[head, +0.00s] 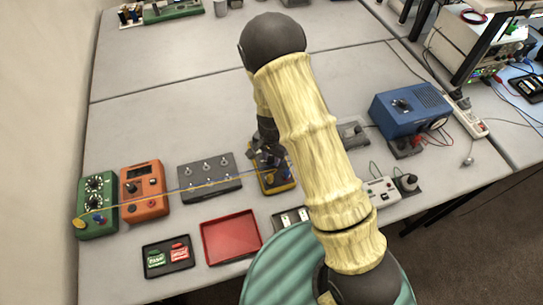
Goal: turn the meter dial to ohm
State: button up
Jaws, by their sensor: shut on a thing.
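The meter (286,187) is a dark device with a yellow edge, on the bench left of my arm and mostly covered by it. My gripper (268,160) points down onto the meter's face. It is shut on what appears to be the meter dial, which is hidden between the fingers. The dial's setting and any ohm mark cannot be read. A blue and a yellow lead run from the meter leftward to a green box (97,205).
An orange box (145,192) with a display and a grey switch panel (209,177) stand left of the meter. A red tray (231,238) and a black tray (167,256) lie in front. A blue box (411,108) stands right.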

aim_at(271, 159)
jog(key=shift+w+m, duration=0.1)
jog(key=shift+m, duration=0.4)
jog(key=o, duration=1)
jog(key=shift+c, duration=0.2)
jog(key=shift+r, duration=0.1)
notch_tip(271, 159, up, 17)
jog(key=b, duration=0.2)
jog(key=shift+r, duration=0.15)
